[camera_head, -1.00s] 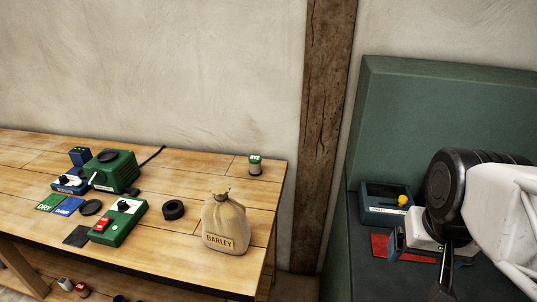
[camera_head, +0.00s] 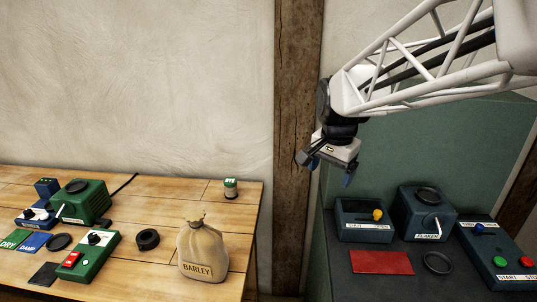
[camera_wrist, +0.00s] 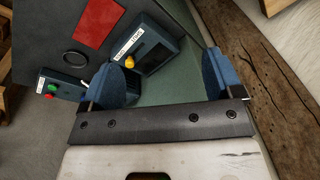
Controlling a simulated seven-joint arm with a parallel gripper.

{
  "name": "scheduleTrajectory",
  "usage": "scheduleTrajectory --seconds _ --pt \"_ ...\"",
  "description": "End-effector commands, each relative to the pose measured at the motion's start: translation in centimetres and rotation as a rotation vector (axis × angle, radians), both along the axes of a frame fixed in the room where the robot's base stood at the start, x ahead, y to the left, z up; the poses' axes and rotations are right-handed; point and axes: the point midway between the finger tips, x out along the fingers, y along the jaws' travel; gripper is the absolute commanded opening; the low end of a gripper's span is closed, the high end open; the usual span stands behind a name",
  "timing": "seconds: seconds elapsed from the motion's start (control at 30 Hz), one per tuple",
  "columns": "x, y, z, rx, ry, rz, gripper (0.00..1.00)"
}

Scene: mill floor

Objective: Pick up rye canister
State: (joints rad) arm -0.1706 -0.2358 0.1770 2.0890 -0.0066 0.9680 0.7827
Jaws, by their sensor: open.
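My gripper (camera_head: 327,172) is open and empty, in the air to the right of the table, in front of the wooden post and the green panel. In the wrist view my gripper (camera_wrist: 170,82) shows its two blue fingers spread apart with nothing between them. The canister is not in the wrist view.
A green device (camera_head: 90,256) is further left. The dark bench at right holds a flaker (camera_head: 427,216) and a red mat (camera_head: 381,262). The table around the canister is clear.

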Motion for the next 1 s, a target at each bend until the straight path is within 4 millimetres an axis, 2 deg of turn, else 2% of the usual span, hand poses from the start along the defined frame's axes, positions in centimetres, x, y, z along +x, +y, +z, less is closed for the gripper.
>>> scheduleTrajectory --seconds 0.1,0.47,0.77,1.0 --pt "3.1 1.9 -0.5 0.010 0.014 -0.065 0.86" --pt "11.7 8.1 -2.8 0.036 0.052 -0.277 0.86" --pt "18.2 14.1 -6.1 0.047 0.082 -0.453 0.86" --pt "22.7 19.4 -9.6 0.053 0.102 -0.596 0.86"
